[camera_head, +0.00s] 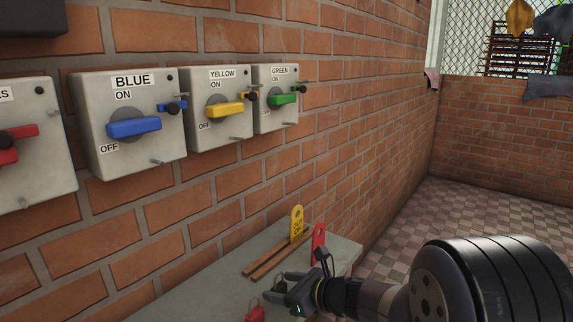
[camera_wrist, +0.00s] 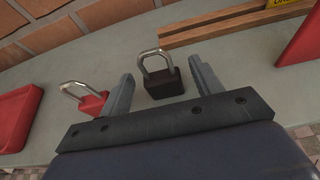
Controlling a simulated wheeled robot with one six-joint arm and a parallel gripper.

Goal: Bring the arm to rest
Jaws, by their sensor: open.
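My gripper (camera_head: 274,287) is low in the head view, over the grey ledge, with its arm reaching in from the lower right. In the wrist view its two fingers (camera_wrist: 163,72) are apart. A black padlock (camera_wrist: 164,86) with a steel shackle stands on the ledge between the fingers in that picture. I see no finger closed on it; I cannot tell how far above it they are. A red padlock (camera_wrist: 89,103) lies left of the left finger. A red padlock also shows in the head view (camera_head: 256,314).
The grey ledge (camera_head: 200,298) runs along the brick wall. It bears wooden strips (camera_head: 277,258), a yellow tag (camera_head: 297,222) and a red tag (camera_head: 318,240). Above are switch boxes labelled BLUE (camera_head: 142,160), YELLOW (camera_head: 232,135) and GREEN (camera_head: 275,115). Tiled floor (camera_head: 480,215) is open at right.

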